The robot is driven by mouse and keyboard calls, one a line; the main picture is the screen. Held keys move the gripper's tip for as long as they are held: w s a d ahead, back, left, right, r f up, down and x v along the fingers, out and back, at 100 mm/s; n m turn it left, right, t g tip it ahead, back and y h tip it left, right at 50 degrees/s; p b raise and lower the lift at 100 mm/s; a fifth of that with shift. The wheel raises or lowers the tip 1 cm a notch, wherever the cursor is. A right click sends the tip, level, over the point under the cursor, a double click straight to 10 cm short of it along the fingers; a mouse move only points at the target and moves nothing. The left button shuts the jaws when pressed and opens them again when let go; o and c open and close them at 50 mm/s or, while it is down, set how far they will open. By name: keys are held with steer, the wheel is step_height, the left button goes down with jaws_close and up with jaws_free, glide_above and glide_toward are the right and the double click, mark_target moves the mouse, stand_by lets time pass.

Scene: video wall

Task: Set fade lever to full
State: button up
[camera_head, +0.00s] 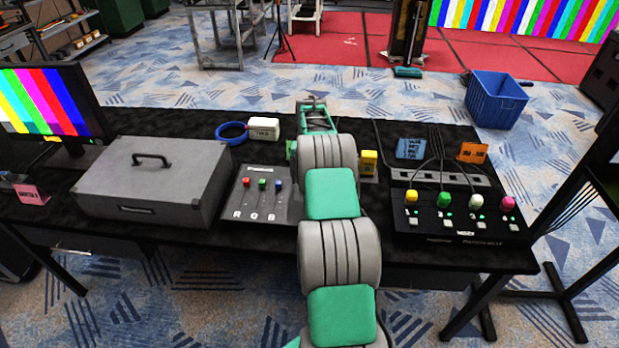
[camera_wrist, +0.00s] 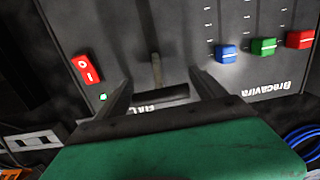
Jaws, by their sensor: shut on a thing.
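The dark console panel (camera_head: 268,190) lies on the table left of my arm, with red, green and blue sliders. In the wrist view the console (camera_wrist: 225,105) appears upside down. The fade lever (camera_wrist: 168,93) is a dark crossbar by a narrow slot, close to a white label that seems to read "FULL". My gripper (camera_wrist: 160,78) has one finger at each end of the crossbar and is shut on it. In the head view my arm hides the lever and the fingers.
Beside the lever are a red rocker switch (camera_wrist: 87,68), a green light (camera_wrist: 103,97) and a blue slider knob (camera_wrist: 226,54). A grey case (camera_head: 155,180) stands left of the console. A button panel (camera_head: 460,215) with coloured knobs and cables is on the right.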

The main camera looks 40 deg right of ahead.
steer(key=o, duration=2)
steer(key=r, duration=0.4)
steer(key=r+b, duration=0.1)
steer(key=r, duration=0.2)
steer(key=shift+w+d+r, duration=0.2)
steer(key=shift+r, duration=0.15)
